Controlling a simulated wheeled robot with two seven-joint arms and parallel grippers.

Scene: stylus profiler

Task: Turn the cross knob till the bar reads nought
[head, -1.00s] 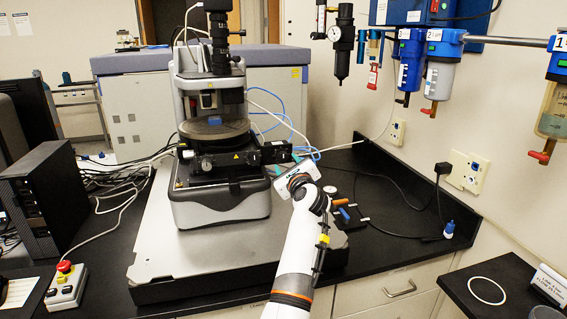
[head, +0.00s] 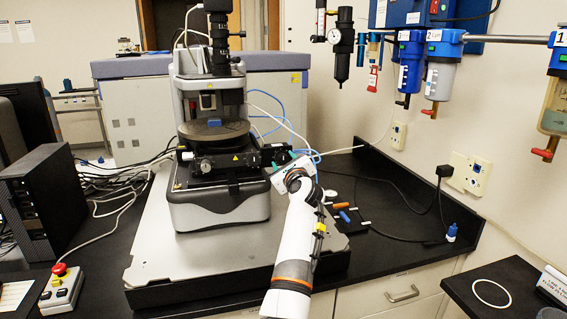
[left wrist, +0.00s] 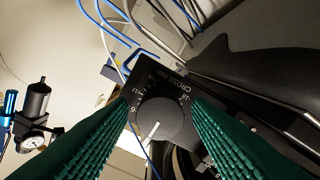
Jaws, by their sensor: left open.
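The cross knob (left wrist: 165,112) is a round dark knob with a white pointer line, on a black panel marked "CROSS" with numbers around it. In the left wrist view the pointer points down and slightly left. My left gripper (left wrist: 160,103) is open, with one green ribbed finger on each side of the knob; gaps show between the fingers and the knob. In the head view my left gripper (head: 280,166) is at the right side of the stylus profiler (head: 218,208), and its fingertips and the knob are hard to make out. I see no readable bar. My right gripper is not in view.
The profiler stands on a grey slab (head: 160,250) on the black bench. Small orange and blue tools lie on a dark tray right of my arm. Cables run behind. A control box with a red button (head: 62,285) is at front left.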

